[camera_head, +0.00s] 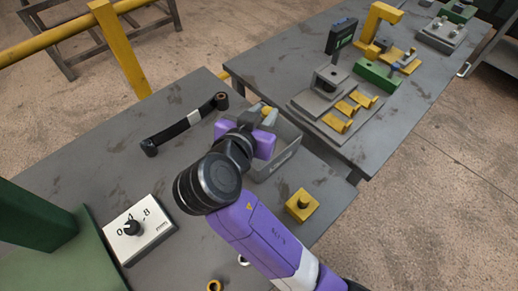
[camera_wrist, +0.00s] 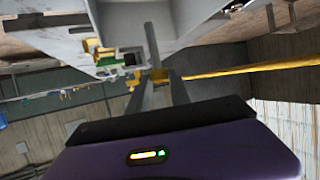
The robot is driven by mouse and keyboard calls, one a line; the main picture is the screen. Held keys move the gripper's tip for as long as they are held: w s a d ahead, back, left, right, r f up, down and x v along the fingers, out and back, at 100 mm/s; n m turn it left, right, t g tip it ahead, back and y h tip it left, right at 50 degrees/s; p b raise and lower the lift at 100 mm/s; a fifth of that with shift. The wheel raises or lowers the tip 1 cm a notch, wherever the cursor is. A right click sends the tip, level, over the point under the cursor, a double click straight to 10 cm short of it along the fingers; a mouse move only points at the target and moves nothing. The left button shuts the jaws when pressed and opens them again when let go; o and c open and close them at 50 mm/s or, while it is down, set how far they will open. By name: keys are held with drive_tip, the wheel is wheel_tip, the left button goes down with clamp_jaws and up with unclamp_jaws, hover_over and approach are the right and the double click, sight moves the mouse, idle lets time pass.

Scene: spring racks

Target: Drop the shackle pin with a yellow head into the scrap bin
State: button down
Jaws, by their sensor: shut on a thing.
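My gripper (camera_head: 262,125) is over the grey scrap bin (camera_head: 286,162) on the near bench, partly covering it. In the wrist view its two fingers (camera_wrist: 155,74) are closed on the shackle pin, whose yellow head (camera_wrist: 158,77) shows between the fingertips. A grey shank (camera_wrist: 152,46) stretches away from the head. In the head view a small yellow part of the pin (camera_head: 266,110) shows at the fingers, by the bin's far end. The bin's inside is mostly hidden by my arm, and I cannot tell the pin's exact height over it.
A black link arm (camera_head: 185,126) lies left of the bin. A white dial box (camera_head: 136,229) and a yellow block (camera_head: 302,205) stand on the near bench, with small rings (camera_head: 214,286) at the front. A second bench (camera_head: 270,70) holds fixtures.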

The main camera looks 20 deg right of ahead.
wheel_tip(320, 180, down, 4)
drive_tip(key=shift+r+b, duration=0.2)
drive_tip(key=shift+b, duration=0.8)
drive_tip(key=c, duration=1.1)
unclamp_jaws()
drive_tip(key=v, duration=0.7)
drive_tip(key=shift+s+a+r+b, duration=0.2)
drive_tip(key=shift+a+b, duration=0.05)
drive_tip(key=shift+b, duration=0.1)
